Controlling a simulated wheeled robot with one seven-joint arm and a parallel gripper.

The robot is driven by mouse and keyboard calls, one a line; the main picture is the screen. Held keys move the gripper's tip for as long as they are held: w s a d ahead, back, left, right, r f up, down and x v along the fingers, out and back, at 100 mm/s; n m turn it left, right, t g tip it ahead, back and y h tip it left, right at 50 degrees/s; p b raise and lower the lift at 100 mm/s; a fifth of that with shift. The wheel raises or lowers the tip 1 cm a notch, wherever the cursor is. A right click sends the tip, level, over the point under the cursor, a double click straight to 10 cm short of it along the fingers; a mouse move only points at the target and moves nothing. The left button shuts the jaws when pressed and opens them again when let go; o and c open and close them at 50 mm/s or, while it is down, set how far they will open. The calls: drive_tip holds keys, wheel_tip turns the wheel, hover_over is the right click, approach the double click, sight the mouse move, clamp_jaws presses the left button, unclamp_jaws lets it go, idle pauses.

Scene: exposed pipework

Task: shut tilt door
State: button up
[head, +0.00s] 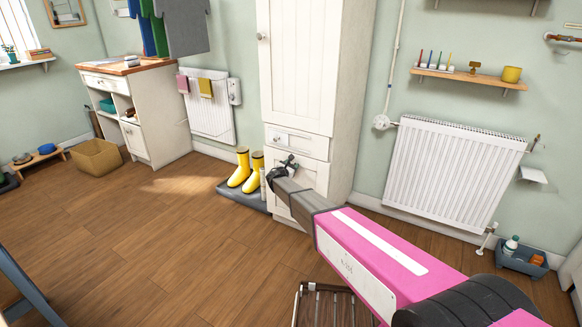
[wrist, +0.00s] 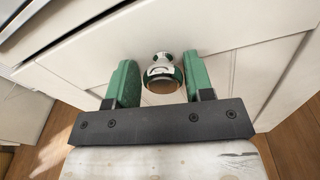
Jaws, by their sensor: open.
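The tilt door is the lower white panel of the tall cabinet (head: 302,75). In the head view my gripper and arm cover part of this door (head: 321,177). In the wrist view the white door panel (wrist: 85,65) fills the background, with a dark gap along its upper left edge. A round metal knob (wrist: 161,67) sits on the panel. My gripper (wrist: 159,80) is open, with one green finger on each side of the knob. I cannot tell whether the fingers touch it. In the head view my gripper (head: 283,168) is at the cabinet's front.
A small drawer (head: 292,140) sits above the door. Yellow boots (head: 246,170) stand on a dark tray left of the cabinet. A white radiator (head: 453,168) is on the wall to the right. The wooden floor at the left is mostly clear.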

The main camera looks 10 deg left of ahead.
drive_tip(key=shift+d, duration=0.4)
drive_tip(key=v, duration=1.1)
drive_tip(key=shift+a, duration=0.35)
